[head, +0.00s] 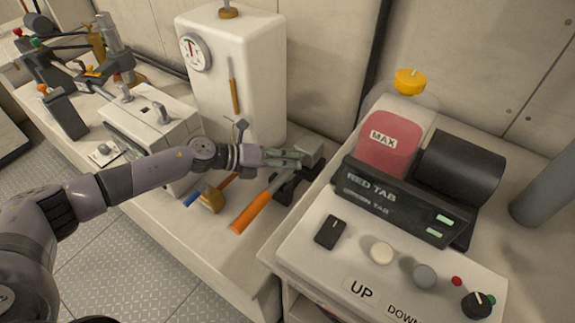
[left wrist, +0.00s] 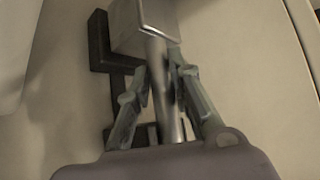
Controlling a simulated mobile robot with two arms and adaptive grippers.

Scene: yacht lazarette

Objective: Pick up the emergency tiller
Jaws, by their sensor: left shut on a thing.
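The emergency tiller (head: 251,212) has an orange grip and a grey metal shaft, with its grip end toward the shelf's front edge. In the left wrist view its square metal head (left wrist: 143,28) and round shaft (left wrist: 160,75) show large. My left gripper (head: 302,157) reaches in from the left at the tiller's head end. In the left wrist view my left gripper (left wrist: 160,82) has its fingers on both sides of the shaft just below the head, shut on it. A dark bracket (left wrist: 98,45) sits behind the head. My right gripper is not in view.
A white control box (head: 330,262) with knobs and a dark display stands close on the right. A white tank with a gauge (head: 196,52) stands behind my arm. A wooden mallet (head: 211,200) lies left of the tiller. Valves and clamps crowd the far left.

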